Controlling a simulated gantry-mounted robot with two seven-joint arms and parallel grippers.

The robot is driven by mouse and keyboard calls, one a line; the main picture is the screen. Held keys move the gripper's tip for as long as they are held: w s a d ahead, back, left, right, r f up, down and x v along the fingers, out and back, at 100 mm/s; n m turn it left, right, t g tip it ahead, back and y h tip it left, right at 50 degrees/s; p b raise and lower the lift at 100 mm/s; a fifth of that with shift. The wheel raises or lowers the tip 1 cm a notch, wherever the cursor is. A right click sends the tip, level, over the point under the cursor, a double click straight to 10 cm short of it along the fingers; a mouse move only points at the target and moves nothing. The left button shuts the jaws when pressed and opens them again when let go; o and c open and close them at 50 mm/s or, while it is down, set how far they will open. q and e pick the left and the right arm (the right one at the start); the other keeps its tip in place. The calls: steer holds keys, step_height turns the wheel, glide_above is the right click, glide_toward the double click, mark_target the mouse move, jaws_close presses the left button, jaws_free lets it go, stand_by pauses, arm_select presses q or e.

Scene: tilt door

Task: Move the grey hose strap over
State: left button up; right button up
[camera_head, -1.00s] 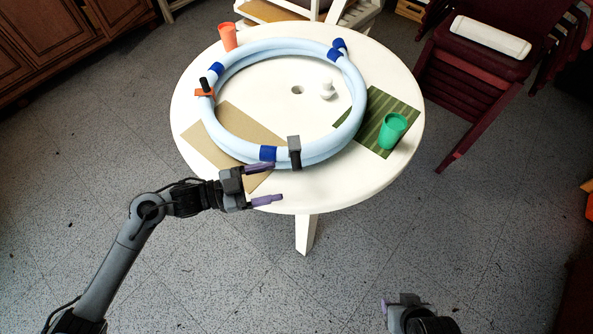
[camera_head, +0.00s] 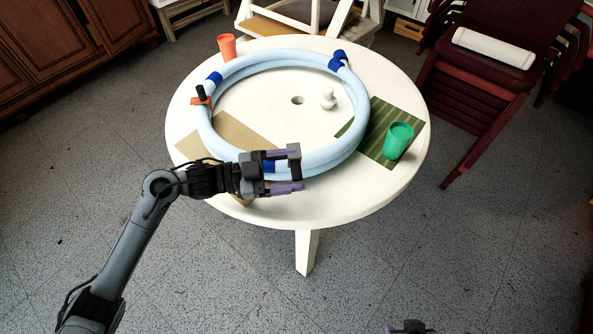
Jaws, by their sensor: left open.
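A light-blue hose (camera_head: 207,125) lies coiled in a ring on the round white table (camera_head: 380,187). The grey strap (camera_head: 294,151), with a dark lower part, sits on the front of the hose ring. My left gripper (camera_head: 294,171) is open at the strap, its purple-padded fingers on the far and near sides of it. I cannot tell whether the fingers touch the strap. An orange strap with a black part (camera_head: 201,98) is on the left of the ring. My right gripper (camera_head: 408,328) barely shows at the bottom edge, its jaws unclear.
A green cup (camera_head: 398,141) stands on a striped green mat (camera_head: 376,112) at the right. An orange cup (camera_head: 227,46) stands at the back left. A white knobbed piece (camera_head: 327,98) is inside the ring. Dark red chairs (camera_head: 478,95) stand at the right.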

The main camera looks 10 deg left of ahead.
arm_select(q)
steer(key=shift+x, duration=0.9)
